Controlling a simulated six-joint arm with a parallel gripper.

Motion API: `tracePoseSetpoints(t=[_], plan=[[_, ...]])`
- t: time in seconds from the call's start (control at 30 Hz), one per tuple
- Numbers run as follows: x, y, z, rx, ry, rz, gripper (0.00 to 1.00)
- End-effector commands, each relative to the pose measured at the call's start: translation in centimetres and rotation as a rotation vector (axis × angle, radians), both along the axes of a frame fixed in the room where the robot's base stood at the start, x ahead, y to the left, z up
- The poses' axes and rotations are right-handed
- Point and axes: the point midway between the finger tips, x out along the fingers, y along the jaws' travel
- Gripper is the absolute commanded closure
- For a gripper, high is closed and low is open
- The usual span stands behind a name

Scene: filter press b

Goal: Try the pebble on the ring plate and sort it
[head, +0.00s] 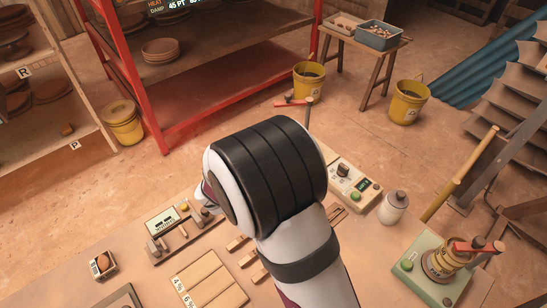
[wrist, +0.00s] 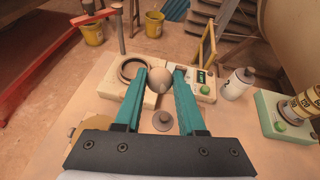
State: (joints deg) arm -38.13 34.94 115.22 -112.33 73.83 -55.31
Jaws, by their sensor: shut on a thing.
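The pebble is in front of the right part of a cream block with a dark ring (wrist: 131,68), which looks like the ring plate. The left finger covers part of that block. I cannot tell whether the pebble touches it or hangs above it. In the head view, my arm hides the gripper, the pebble and the ring plate.
A control box (head: 352,182), a white bottle (head: 393,208) and a green-based press (head: 435,268) stand on the right. A display device (head: 163,223), a small box (head: 102,264) and a slotted wooden tray (head: 208,280) lie left. A grey knobbed disc (wrist: 162,121) sits between the fingers.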

Motion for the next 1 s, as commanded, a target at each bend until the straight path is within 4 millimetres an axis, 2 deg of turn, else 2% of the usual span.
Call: tracePoseSetpoints(t=[0.2,0.3,0.67,1.0], plan=[[-5.3,2.9,-1.9,-0.002,0.005,0.007,1.00],[-7.0,3.6,-2.4,-0.004,0.000,0.005,1.00],[-7.3,3.6,-2.7,-0.004,0.000,0.003,1.00],[-7.3,3.6,-6.7,-0.006,0.001,0.002,1.00]])
